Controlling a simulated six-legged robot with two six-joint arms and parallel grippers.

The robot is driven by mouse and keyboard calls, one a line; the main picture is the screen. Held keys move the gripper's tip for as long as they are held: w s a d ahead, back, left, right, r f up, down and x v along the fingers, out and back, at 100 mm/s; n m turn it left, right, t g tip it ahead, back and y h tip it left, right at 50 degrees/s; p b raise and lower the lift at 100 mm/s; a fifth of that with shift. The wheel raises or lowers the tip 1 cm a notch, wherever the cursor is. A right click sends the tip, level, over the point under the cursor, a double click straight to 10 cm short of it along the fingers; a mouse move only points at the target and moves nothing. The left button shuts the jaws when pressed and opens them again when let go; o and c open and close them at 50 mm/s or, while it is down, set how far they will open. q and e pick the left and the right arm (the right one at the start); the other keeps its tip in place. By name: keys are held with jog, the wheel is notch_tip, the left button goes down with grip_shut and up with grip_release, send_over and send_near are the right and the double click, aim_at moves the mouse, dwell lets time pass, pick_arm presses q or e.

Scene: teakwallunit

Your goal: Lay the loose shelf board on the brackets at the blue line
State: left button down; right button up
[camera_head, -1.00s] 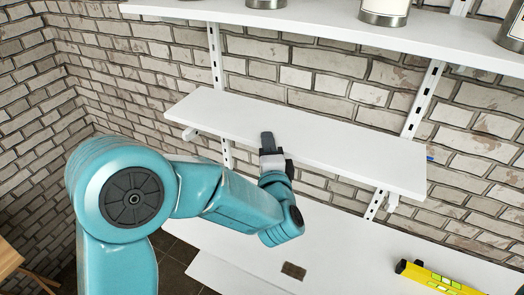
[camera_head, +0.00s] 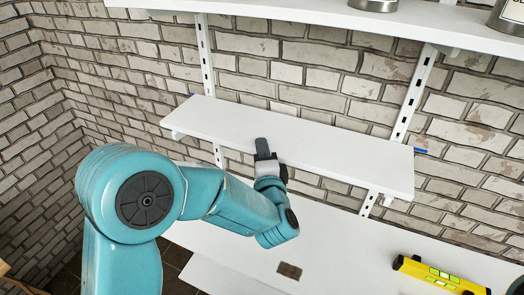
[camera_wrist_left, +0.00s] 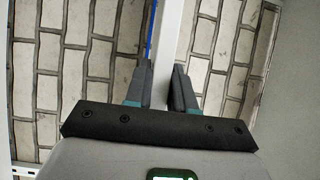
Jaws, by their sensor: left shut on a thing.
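The loose shelf board (camera_head: 330,150) is a long white plank against the brick wall, below the upper shelf. My left gripper (camera_head: 263,150) is shut on its front edge near the middle; the board also shows edge-on between the fingers in the left wrist view (camera_wrist_left: 173,35). White brackets show under its left end (camera_head: 178,134) and right end (camera_head: 388,200). Whether the board touches them I cannot tell. The blue line (camera_head: 420,151) shows just beyond the board's right end, about level with its back edge. It also shows in the left wrist view (camera_wrist_left: 150,35).
An upper white shelf (camera_head: 300,17) with cans on it runs above the board. Slotted uprights (camera_head: 413,95) stand on the wall. Below is a wide white surface (camera_head: 345,255) with a yellow spirit level (camera_head: 440,275) and a small brown block (camera_head: 289,271).

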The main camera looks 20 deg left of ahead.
pick_arm(q)
jog(key=shift+f, duration=0.3)
dwell(0.5)
jog(key=c, duration=1.1)
grip_release()
jog(key=shift+o, duration=1.2)
jog(key=shift+f+b, duration=0.15)
jog(key=shift+b, duration=0.15)
jog(key=b+v, duration=0.2)
jog(key=v, duration=1.4)
jog(key=shift+b, duration=0.35)
jog(key=shift+s+d, duration=0.2)
jog(key=shift+s, duration=0.05)
